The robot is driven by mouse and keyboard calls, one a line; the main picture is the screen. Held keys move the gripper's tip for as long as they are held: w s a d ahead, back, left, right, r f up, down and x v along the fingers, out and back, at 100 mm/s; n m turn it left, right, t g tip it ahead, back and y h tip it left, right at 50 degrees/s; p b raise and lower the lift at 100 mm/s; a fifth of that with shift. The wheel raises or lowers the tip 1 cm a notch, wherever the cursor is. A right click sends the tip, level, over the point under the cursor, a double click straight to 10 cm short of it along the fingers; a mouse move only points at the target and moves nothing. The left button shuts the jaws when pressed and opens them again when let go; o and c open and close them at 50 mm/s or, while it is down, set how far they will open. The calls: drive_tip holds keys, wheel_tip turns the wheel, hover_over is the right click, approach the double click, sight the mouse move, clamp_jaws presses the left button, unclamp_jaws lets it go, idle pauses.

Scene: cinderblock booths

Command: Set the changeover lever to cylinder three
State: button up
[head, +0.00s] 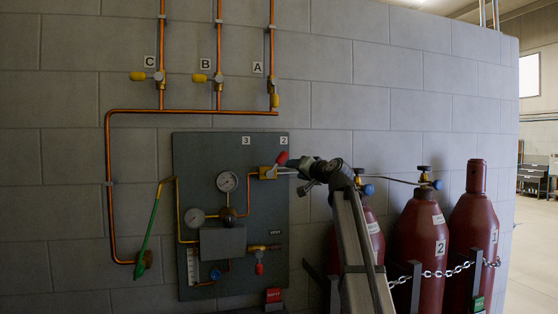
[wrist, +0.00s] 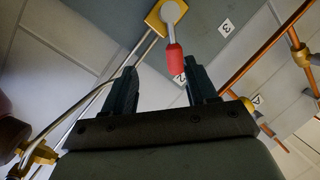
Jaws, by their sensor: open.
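The changeover lever has a red grip (head: 281,158) and a brass valve body (head: 267,172) at the upper right of the dark panel (head: 205,160). The lever points up and right, towards the "2" label (head: 284,140); the "3" label (head: 246,140) is to its left. In the wrist view the red grip (wrist: 174,58) hangs from a grey arm at the brass body (wrist: 157,18), its end beside the "2" label. My gripper (head: 298,172) is just right of the valve; in the wrist view its open jaws (wrist: 160,68) have the grip near the right fingertip. I cannot tell whether they touch.
Dark red cylinders stand at right, one marked 2 (head: 418,240) and one marked 1 (head: 474,230); another is partly hidden by my arm. Thin metal pipes run from the valve towards them. Gauges (head: 227,181) and a green-handled lever (head: 148,228) are left. Copper pipes run above.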

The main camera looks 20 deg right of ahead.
sight(279, 158)
drive_tip(key=shift+t, duration=0.3)
drive_tip(key=w+a+r, duration=0.1)
drive_tip(key=w, duration=0.3)
drive_tip(key=w+a+r, duration=0.1)
drive_tip(key=w, duration=0.3)
drive_tip(key=w+a+r, duration=0.1)
drive_tip(key=w, duration=0.3)
drive_tip(key=shift+w+r, duration=0.15)
drive_tip(key=shift+w, duration=0.25)
clamp_jaws()
